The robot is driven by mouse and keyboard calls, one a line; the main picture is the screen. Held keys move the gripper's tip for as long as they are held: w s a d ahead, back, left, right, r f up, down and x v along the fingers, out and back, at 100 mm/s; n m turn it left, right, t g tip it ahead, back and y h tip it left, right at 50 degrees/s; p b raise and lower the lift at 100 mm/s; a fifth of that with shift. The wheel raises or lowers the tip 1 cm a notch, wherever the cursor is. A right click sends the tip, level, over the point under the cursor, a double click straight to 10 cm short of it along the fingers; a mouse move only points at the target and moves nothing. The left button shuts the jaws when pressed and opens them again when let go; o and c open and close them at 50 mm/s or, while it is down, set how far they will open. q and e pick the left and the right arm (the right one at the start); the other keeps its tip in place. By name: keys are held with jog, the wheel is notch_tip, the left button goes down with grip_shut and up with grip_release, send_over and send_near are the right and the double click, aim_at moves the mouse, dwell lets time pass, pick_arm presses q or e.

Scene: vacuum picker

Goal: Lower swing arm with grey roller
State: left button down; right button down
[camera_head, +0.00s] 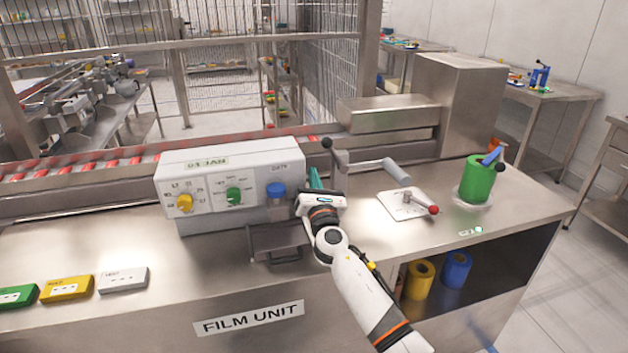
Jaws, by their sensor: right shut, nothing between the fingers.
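The swing arm is a metal arm (358,168) right of the control box, with a black ball knob (327,143) at its upper left end. Its grey roller (397,172) sticks out to the right, above the steel worktop. My right gripper (316,180) is shut and empty, with its teal fingers between the control box and the swing arm, below and left of the black knob. The gripper body hides part of the area behind it, and I cannot tell whether the fingers touch the arm. My left gripper is not in view.
The control box (233,172) with yellow, green and blue knobs stands close left of the gripper. A white plate with a red-knobbed lever (418,207) and a green film roll (479,180) stand to the right. A small open drawer (277,245) is below the gripper.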

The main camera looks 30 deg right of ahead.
jog(key=shift+s+d+r+m+g+h+p, duration=0.1)
jog(key=shift+d+r+m+g+h+p, duration=0.35)
jog(key=shift+r+m+p, duration=0.8)
jog(key=shift+s+d+r+m+g+h+p, duration=0.1)
jog(key=shift+d+r+m+g+h+p, duration=0.35)
jog(key=shift+m, duration=1.5)
jog(key=shift+s+d+r+m+g+h+p, duration=0.1)
jog(key=shift+d+r+m+g+h+p, duration=0.15)
jog(key=shift+r+m+g+h+p, duration=0.75)
jog(key=shift+r+m+t+y+b, duration=0.1)
jog(key=shift+m+t+y+b, duration=0.25)
jog(key=shift+m+t+y, duration=0.25)
